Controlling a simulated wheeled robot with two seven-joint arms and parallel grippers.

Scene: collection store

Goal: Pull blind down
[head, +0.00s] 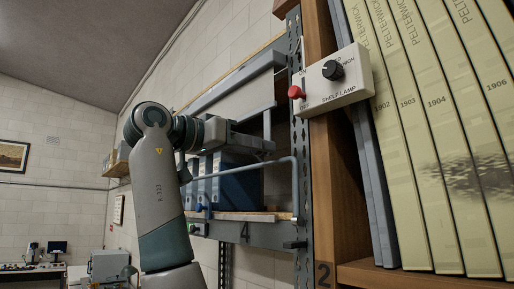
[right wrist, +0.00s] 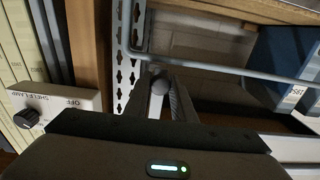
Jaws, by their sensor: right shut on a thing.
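The blind appears as a pale panel with a grey rail (head: 235,78) at the top of the metal shelf bay in the head view. A grey upright piece (head: 267,122) hangs from its right end. My right gripper (head: 264,145) is at the lower end of this piece, in front of the bay. In the right wrist view my right gripper (right wrist: 160,98) is shut on a rounded grey end (right wrist: 158,86), which looks like the pull of the blind. The fingers hide part of it. My left gripper is not in view.
A thin blue-grey bar (head: 240,169) crosses the bay below the gripper; blue binders (head: 236,187) stand behind it. A slotted steel upright (head: 302,150) is close on the right. A shelf lamp switch box (head: 335,78) sits on the wooden bookcase (head: 325,190).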

